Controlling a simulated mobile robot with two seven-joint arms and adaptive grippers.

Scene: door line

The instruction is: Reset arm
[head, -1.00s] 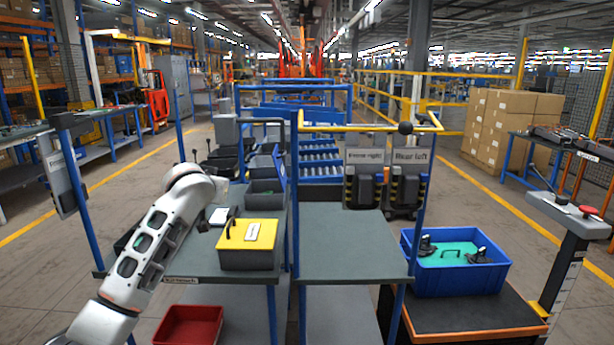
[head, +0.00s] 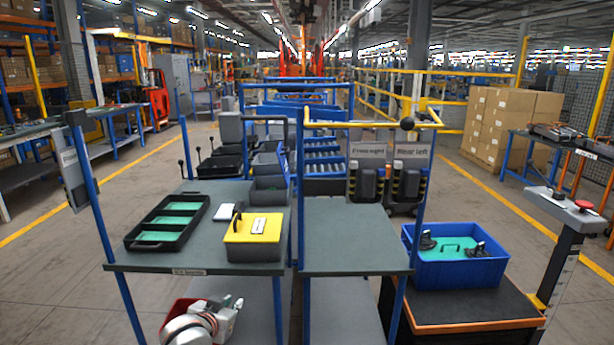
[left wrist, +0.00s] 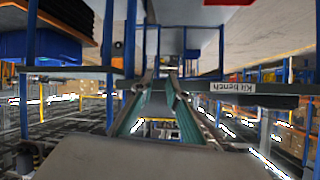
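My left arm is folded low at the bottom of the head view, in front of the lower shelf of the kit bench (head: 150,257). Its fingers cannot be made out there. In the left wrist view my left gripper (left wrist: 161,84) shows two green-padded fingers apart, with nothing between them. That view is upside down, with the bench edge and its label (left wrist: 234,88) beyond the fingers. My right gripper is in neither view.
A black tray with green inserts (head: 168,222) and a yellow-lidded box (head: 253,237) stand on the bench. A red bin (head: 172,316) is partly hidden below. A blue tote (head: 455,272) stands at right. The adjoining grey table (head: 352,238) is clear.

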